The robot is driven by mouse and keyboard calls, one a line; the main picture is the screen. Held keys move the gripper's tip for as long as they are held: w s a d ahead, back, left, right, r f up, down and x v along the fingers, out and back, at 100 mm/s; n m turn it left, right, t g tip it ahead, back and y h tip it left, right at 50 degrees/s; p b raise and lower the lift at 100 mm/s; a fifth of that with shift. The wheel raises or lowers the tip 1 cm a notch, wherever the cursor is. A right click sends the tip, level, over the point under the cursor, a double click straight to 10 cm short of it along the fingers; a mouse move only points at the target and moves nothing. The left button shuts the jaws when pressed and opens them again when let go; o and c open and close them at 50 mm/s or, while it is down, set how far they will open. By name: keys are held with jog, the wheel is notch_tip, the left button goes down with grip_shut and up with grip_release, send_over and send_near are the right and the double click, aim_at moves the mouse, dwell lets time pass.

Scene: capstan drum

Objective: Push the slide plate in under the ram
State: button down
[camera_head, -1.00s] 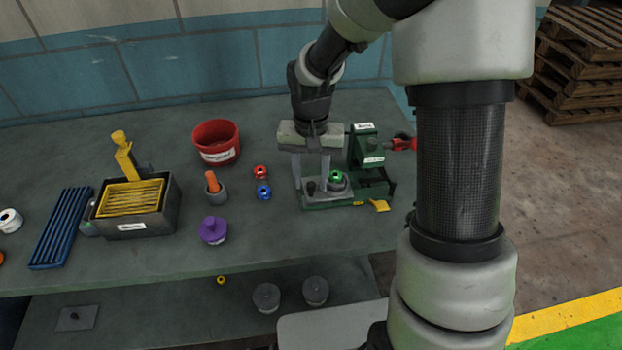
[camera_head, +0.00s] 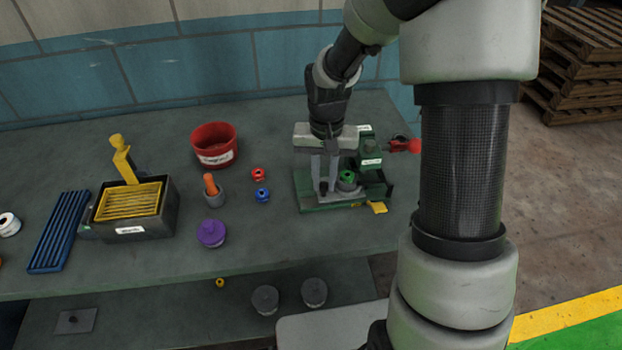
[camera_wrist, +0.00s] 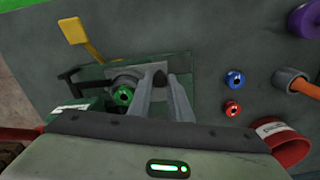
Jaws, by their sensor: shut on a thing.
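The grey slide plate (camera_head: 338,198) lies on the green base of the press (camera_head: 305,199), with a green ringed part (camera_head: 347,176) seated on it. A dark knob stands at the plate's left end and shows in the wrist view (camera_wrist: 159,69). My gripper (camera_head: 325,188) points down and is shut on this knob, one finger on each side. The green press head (camera_head: 370,155) stands at the right of the plate. The green part is left of the head, close to it. My gripper hides some of the press, and the ram's underside cannot be made out.
A red lever knob (camera_head: 413,146) sticks out right of the press, and a yellow tab (camera_head: 378,208) lies at its front.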

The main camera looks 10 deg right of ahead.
jog(key=shift+d, duration=0.35)
jog(key=c, duration=1.6)
grip_release()
notch_tip(320, 180, up, 18)
jog(key=shift+f+p, duration=0.25)
jog(key=shift+p, duration=0.7)
